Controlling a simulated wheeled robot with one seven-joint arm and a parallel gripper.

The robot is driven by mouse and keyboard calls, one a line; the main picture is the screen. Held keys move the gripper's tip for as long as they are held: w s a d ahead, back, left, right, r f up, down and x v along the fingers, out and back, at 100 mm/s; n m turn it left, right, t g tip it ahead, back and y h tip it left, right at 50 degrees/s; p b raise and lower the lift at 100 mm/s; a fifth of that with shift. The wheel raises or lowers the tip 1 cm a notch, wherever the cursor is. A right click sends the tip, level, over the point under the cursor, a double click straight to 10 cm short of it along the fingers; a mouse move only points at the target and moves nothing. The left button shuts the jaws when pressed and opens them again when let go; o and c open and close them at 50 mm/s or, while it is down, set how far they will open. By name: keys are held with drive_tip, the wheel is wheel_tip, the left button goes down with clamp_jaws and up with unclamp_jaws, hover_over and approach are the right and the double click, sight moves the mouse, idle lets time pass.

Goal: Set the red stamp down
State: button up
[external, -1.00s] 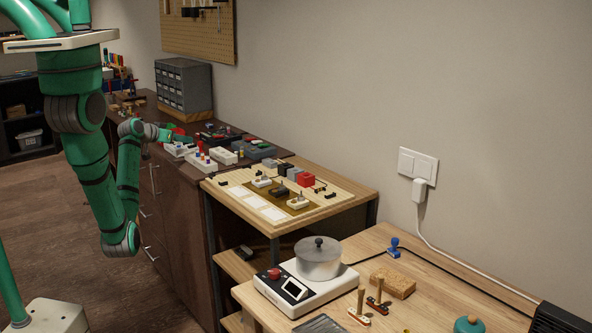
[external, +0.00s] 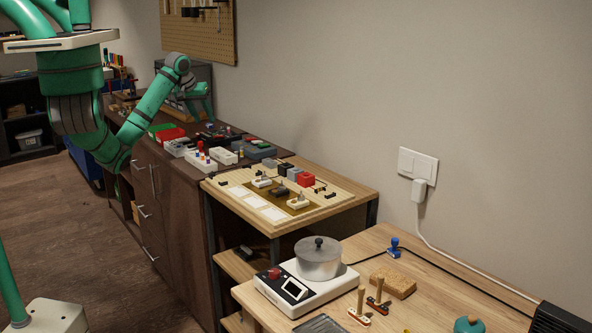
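My gripper (external: 209,119) points down over the back of the dark workbench (external: 180,194), in front of the grey drawer cabinet. It is small and dark at this distance, so I cannot tell if its fingers are open or shut, or if they hold anything. I cannot make out the red stamp for certain. A red tray (external: 170,135) and a green tray (external: 160,129) lie on the workbench to the left of my gripper. Several small items stand in front of and below the gripper.
White and grey blocks (external: 200,160) crowd the workbench's near end. A wooden side table (external: 340,210) holds a board with small parts. Nearer, another table carries a pot (external: 318,258) on a scale-like device, a blue-handled stamp (external: 394,247) and wooden-handled stamps (external: 377,297).

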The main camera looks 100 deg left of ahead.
drive_tip(key=s+n+g, duration=0.1)
drive_tip(key=s+g, duration=0.1)
drive_tip(key=s, duration=0.2)
drive_tip(key=h, duration=0.1)
approach(201, 148)
drive_tip(key=a, duration=0.2)
drive_tip(key=shift+s+d+x, duration=0.1)
drive_tip(key=shift+d+x, duration=0.05)
drive_tip(key=shift+x, duration=1.25)
drive_tip(key=shift+s+d+x, duration=0.1)
drive_tip(key=shift+d+x, duration=0.05)
drive_tip(key=shift+x, duration=1.3)
drive_tip(key=shift+f, duration=0.1)
clamp_jaws()
